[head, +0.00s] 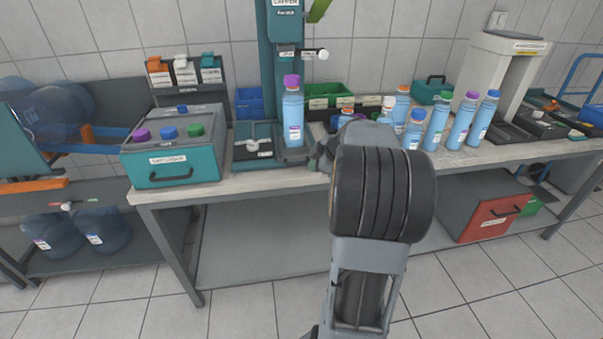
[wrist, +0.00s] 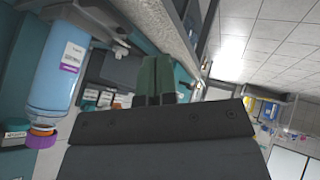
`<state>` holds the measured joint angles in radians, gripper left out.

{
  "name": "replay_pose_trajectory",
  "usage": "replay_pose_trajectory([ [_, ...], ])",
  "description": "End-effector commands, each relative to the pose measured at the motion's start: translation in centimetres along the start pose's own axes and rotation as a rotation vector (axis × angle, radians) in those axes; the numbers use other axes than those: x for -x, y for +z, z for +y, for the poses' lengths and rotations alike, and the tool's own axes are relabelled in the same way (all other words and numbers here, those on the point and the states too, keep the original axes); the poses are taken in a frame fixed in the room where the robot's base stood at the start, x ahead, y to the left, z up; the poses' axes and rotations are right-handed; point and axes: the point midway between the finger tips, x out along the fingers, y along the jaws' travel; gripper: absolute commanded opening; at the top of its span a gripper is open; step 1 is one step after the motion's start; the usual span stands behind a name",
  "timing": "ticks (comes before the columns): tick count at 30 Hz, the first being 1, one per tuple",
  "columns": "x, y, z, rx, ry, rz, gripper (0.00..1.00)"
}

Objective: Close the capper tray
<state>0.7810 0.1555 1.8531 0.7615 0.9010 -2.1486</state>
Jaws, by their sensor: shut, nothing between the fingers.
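The teal capper (head: 283,80) stands at the back of the bench. At its foot is a dark teal tray-like base (head: 258,162) with a white fitting and a label; how far it is pulled out I cannot tell. A blue bottle with a purple cap (head: 293,118) stands upright by the column. The bottle on the left in the wrist view (wrist: 62,65) appears to be this one. My gripper (wrist: 158,82) is shut and empty in the wrist view. In the head view, my arm mostly hides it, right of the capper base.
A teal box with a front handle (head: 173,168) and coloured caps on top stands left of the capper. Several blue bottles (head: 463,120) stand to the right. Green bins (head: 327,95) sit behind. A grey box with a red front (head: 488,212) is under the bench.

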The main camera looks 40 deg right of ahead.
Motion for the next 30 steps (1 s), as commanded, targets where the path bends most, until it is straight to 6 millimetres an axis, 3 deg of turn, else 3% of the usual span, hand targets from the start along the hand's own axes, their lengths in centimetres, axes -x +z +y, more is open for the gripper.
replay_pose_trajectory([
  [7,-2.1,1.3,0.8,0.042,0.020,0.008,0.00],
  [20,-10.0,1.1,0.9,0.042,0.017,0.007,0.00],
  [30,-11.1,0.7,4.2,0.042,0.021,0.006,0.00],
])
